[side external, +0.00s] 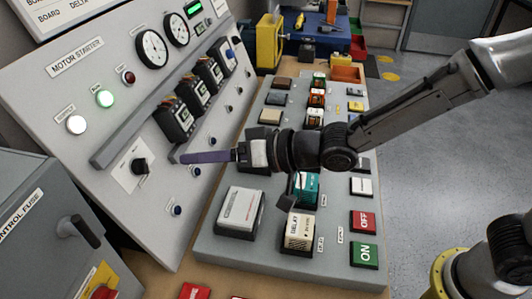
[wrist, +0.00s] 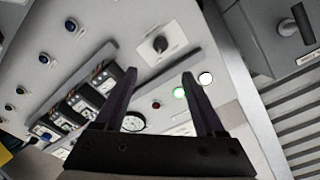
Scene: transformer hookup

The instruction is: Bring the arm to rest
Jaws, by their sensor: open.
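The rotary knob (wrist: 160,43) shows beyond the gap between the fingertips. I cannot tell how far the fingertips are from the panel; no contact shows.
The panel carries a lit green lamp (side external: 104,98), a white lamp (side external: 76,125), gauges and a row of black starters (side external: 174,122). Below my arm is a grey board (side external: 330,270) with several blocks and ON/OFF buttons. A grey cabinet (side external: 40,185) stands left. Open floor lies right.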

